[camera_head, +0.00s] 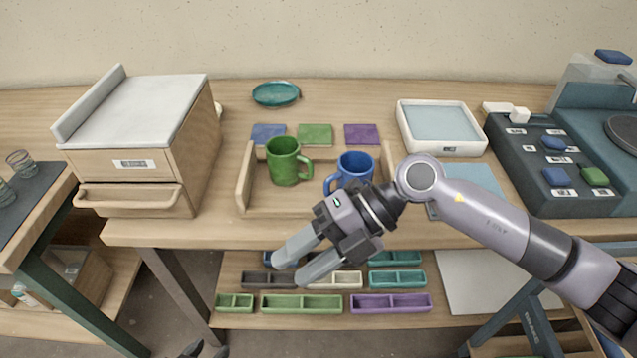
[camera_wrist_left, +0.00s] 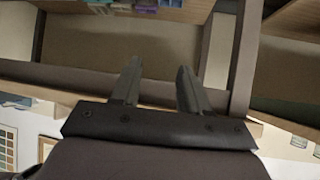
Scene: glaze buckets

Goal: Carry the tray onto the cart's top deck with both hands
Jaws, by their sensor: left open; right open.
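The wooden tray (camera_head: 245,180) lies on the workbench near its front edge, with raised side walls. A green mug (camera_head: 284,163) and a blue mug (camera_head: 354,168) stand upright in it. My right gripper (camera_head: 291,271) is open and empty, in front of the bench edge, with its wrist hiding the tray's front right part. Only dark tips of my left gripper (camera_head: 204,350) show at the bottom of the head view. In the left wrist view its fingers (camera_wrist_left: 158,72) are apart with nothing between them. I cannot identify the cart for certain.
A wooden drawer cabinet (camera_head: 140,135) stands left of the tray. A white basin (camera_head: 440,125) and a dark panel (camera_head: 555,165) are at right. Colored tiles (camera_head: 314,134) lie behind. Sorting bins (camera_head: 301,304) fill the lower shelf. A dark-topped stand (camera_head: 30,205) with glasses is far left.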

